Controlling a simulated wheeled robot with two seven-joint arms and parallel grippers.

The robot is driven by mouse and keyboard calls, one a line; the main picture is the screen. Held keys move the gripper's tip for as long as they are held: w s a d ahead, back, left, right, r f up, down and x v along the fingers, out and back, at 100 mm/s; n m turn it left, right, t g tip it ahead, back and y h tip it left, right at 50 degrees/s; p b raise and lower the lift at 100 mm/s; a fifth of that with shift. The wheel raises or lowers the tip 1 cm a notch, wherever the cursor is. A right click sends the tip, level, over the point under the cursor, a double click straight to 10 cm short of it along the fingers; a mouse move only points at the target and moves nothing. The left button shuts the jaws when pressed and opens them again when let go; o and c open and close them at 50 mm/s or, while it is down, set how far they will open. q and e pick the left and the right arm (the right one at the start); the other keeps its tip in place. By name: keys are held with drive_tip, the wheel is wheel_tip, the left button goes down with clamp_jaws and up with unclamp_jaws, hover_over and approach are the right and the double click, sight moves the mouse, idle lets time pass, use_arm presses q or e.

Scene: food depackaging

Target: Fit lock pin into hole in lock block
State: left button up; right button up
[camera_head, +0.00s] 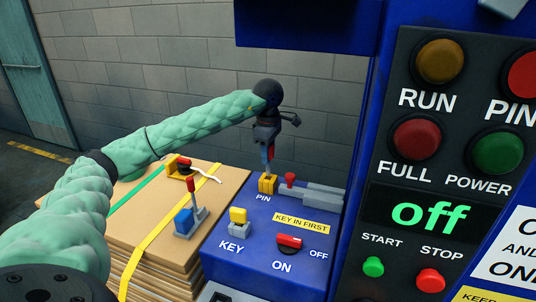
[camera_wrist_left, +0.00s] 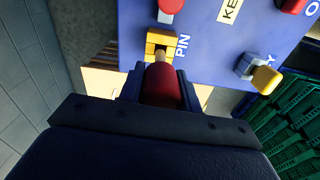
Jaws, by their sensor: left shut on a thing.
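My left gripper (camera_head: 267,158) comes down from above at the blue machine and is shut on the lock pin by its red handle. In the left wrist view the red handle of the lock pin (camera_wrist_left: 163,90) sits between the fingers, with its pale metal tip pointing at the yellow lock block. The lock block (camera_head: 267,185) stands on the blue panel beside the "PIN" label; it also shows in the left wrist view (camera_wrist_left: 160,38). The tip is at or just over the block; I cannot tell whether it is in the hole. My right gripper is out of view.
A red knob (camera_head: 290,178) with grey bars stands right beside the block. On the panel are a yellow key part (camera_head: 238,216) and a red ON/OFF switch (camera_head: 289,242). A strapped cardboard stack (camera_head: 150,235) holds a blue-based red lever (camera_head: 189,215). A button panel rises at right.

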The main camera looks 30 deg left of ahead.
sight(268, 175)
use_arm(q)
drive_tip(key=shift+b, duration=0.35)
idle(0.8)
drive_tip(key=shift+f+b, duration=2.4)
drive_tip(key=shift+f, duration=0.6)
drive_tip(key=o, duration=1.1)
drive_tip(key=shift+r+b, duration=0.35)
drive_tip(key=shift+r, duration=0.2)
drive_tip(key=shift+r+b, duration=0.95)
drive_tip(key=shift+r, duration=2.4)
